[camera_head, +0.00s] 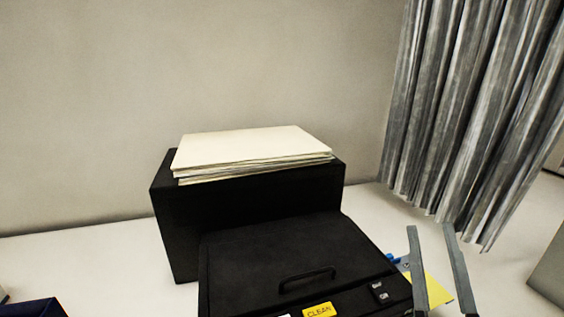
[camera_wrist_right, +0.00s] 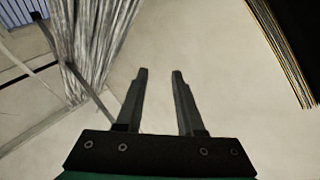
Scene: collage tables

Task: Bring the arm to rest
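My right gripper (camera_head: 431,232) is at the lower right in the head view, beside the right side of a black machine (camera_head: 270,252). Its two fingers are apart with nothing between them. In the right wrist view the gripper (camera_wrist_right: 160,72) is also open and empty, with the pale wall beyond its fingers. My left gripper is not in view.
A stack of paper (camera_head: 250,150) lies on a black box (camera_head: 255,195) behind the machine. A grey curtain (camera_head: 460,110) hangs at the right. A yellow sheet (camera_head: 436,290) lies behind the right gripper. A dark blue object (camera_head: 32,308) is at lower left.

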